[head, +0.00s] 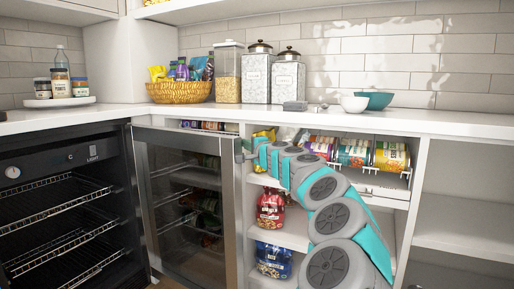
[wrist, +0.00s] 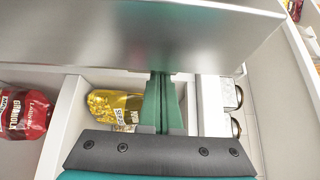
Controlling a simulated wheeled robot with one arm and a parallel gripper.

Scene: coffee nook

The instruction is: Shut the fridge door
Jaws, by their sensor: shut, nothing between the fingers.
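The fridge (head: 65,205) is at the left of the head view, with a black interior and wire racks. Its glass door (head: 185,205) with a steel frame stands wide open, in front of the shelves to the fridge's right. My gripper (head: 244,151) is shut and empty at the upper part of the door's free right edge. In the wrist view its green fingers (wrist: 161,85) are together, and their tips reach the edge of the steel door frame (wrist: 150,35). Whether they press on it I cannot tell.
Open shelves right of the door hold a red bag (head: 270,208), a blue bag (head: 273,260) and several cans (head: 353,152). The white counter (head: 120,112) above carries a wicker basket (head: 180,92), jars and bowls. A yellow bag (wrist: 112,108) lies behind the fingers in the wrist view.

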